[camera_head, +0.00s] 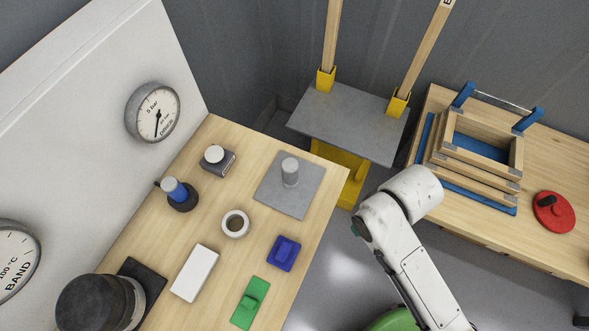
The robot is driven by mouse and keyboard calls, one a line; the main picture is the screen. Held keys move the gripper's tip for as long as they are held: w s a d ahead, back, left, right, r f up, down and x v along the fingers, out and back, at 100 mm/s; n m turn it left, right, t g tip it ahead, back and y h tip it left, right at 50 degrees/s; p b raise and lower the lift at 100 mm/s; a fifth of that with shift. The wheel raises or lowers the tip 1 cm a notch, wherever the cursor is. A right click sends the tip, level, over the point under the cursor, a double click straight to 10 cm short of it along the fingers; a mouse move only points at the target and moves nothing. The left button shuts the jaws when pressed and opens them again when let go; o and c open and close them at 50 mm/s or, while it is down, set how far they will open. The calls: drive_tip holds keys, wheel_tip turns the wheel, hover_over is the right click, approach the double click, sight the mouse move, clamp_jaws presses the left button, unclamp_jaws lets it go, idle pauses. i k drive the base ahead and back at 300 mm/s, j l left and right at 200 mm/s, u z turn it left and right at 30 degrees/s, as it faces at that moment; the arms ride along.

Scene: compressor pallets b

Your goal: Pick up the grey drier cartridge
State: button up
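A grey upright cylinder (290,172), which looks like the drier cartridge, stands on a flat grey square plate (283,200) on the wooden bench at the left. Nothing touches its sides. My white arm (410,225) is at the right of the bench, over the floor gap, well apart from the cylinder. My gripper's fingers do not show.
Around the cylinder on the bench (222,262) are a white ring (235,223), blue block (284,253), green piece (250,303), white box (195,272), blue-topped part (176,193) and small grey block (217,160). A second bench holds wooden frames (475,150) and a red disc (554,212).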

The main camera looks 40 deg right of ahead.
sight(290, 166)
drive_tip(key=l+u, duration=0.25)
drive_tip(key=u, duration=0.25)
drive_tip(key=k+l+u, duration=0.1)
drive_tip(key=u, duration=0.35)
drive_tip(key=k+l+u, duration=0.1)
drive_tip(key=l+u, duration=0.25)
drive_tip(key=u, duration=0.15)
